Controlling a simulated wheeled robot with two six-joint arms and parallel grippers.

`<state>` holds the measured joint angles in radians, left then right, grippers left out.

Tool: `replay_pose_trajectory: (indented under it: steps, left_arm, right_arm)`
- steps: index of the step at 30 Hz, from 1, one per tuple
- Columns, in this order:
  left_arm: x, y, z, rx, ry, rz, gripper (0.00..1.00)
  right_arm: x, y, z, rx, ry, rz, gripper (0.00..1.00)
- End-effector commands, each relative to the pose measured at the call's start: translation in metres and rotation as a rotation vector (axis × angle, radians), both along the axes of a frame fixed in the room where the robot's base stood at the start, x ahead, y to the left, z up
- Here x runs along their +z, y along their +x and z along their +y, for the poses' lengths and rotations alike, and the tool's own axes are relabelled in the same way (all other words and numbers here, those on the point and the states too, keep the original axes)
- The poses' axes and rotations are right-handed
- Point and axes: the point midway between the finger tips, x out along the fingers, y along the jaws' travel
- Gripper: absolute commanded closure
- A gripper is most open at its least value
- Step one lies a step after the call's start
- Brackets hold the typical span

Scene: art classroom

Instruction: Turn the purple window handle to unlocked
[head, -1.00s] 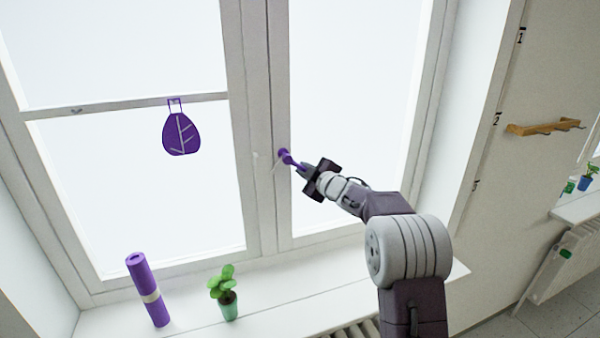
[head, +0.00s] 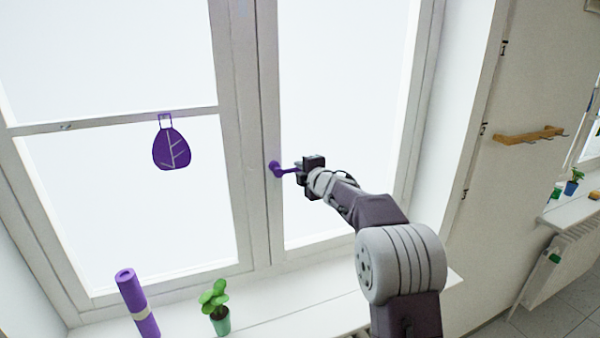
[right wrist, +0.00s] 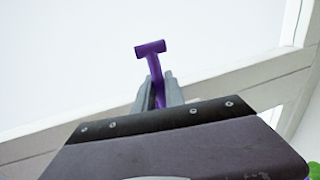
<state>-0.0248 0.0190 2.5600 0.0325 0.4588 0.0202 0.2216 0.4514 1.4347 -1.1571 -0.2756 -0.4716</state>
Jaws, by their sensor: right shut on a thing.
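The purple window handle (head: 275,168) sits on the white middle frame of the window, and its lever points to the right, close to horizontal. My right gripper (head: 299,172) is shut on the lever's free end, to the right of the handle's mount. The window sashes look closed. My left gripper is not in view.
A purple leaf ornament (head: 171,148) hangs at the left pane. A purple roll (head: 137,303) and a small potted plant (head: 216,307) stand on the white sill (head: 285,318) below. A wooden hook rail (head: 529,135) is on the right wall.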

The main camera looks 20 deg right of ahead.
Motion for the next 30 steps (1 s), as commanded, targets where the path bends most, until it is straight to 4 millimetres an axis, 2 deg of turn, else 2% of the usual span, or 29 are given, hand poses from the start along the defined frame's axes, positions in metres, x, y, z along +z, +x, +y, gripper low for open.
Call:
replay_pose_trajectory:
  steps: [16, 17, 19, 30]
  left_arm:
    - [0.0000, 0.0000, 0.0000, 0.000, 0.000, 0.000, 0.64]
    - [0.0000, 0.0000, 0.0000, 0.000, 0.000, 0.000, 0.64]
    - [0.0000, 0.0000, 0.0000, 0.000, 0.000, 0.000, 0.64]
    - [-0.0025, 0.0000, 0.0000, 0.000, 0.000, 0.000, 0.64]
  right_arm:
    - [0.0018, 0.0000, 0.0005, 0.001, -0.025, -0.001, 1.00]
    - [0.0018, 0.0000, 0.0005, 0.001, -0.025, -0.001, 0.83]
    - [0.0018, 0.0000, 0.0005, 0.001, -0.025, -0.001, 0.64]
    - [0.0016, -0.0043, -0.0002, 0.000, -0.024, -0.001, 0.64]
